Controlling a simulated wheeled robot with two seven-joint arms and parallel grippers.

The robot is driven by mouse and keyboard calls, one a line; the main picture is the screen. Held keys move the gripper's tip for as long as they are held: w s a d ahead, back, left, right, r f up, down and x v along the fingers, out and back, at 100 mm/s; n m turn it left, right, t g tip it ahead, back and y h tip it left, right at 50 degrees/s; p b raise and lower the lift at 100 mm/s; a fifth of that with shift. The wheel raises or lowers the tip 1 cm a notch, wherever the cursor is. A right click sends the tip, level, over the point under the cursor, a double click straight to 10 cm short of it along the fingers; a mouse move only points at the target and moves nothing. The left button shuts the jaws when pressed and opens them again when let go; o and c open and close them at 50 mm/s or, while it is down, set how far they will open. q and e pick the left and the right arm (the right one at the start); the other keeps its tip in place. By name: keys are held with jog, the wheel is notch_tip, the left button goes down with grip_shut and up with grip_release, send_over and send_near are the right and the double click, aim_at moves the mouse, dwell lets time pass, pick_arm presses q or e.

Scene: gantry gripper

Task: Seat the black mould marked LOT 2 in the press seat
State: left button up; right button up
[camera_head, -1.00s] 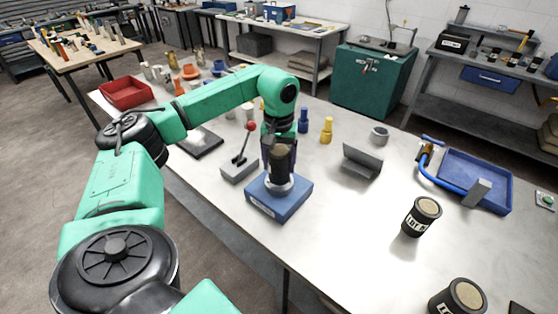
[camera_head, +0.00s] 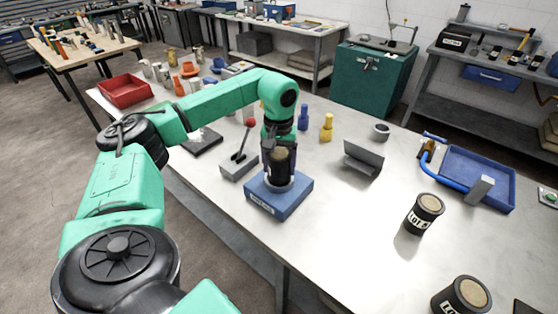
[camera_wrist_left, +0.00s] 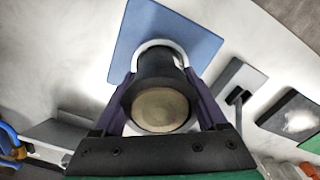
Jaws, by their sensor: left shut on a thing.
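A black mould with a tan top (camera_head: 281,162) is between the fingers of my left gripper (camera_head: 280,168), which is shut on it. It is upright over the ring of the press seat, a blue block (camera_head: 293,204). In the left wrist view the mould (camera_wrist_left: 158,100) is between both fingers, with the pale ring (camera_wrist_left: 160,44) curving around its far side on the blue block (camera_wrist_left: 195,38). I cannot tell whether it rests fully on the bottom. Its label is hidden. My right gripper is not in view.
A lever with a red knob (camera_head: 250,123) stands just left of the seat. A grey angled stand (camera_head: 362,159) is to the right. Two other black moulds, one at right (camera_head: 424,214) and one at the front edge (camera_head: 462,298), and a blue tray (camera_head: 478,178) are farther right.

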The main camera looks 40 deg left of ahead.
pick_arm(q)
jog(key=shift+f, duration=0.2)
jog(key=o, duration=1.5)
jog(key=shift+c, duration=0.2)
notch_tip(320, 180, up, 10)
jog(key=shift+f+b, duration=0.25)
jog(key=shift+b, duration=0.45)
notch_tip(320, 180, up, 5)
jog(key=shift+s+r+p, duration=0.1)
jog(key=shift+p, duration=1.15)
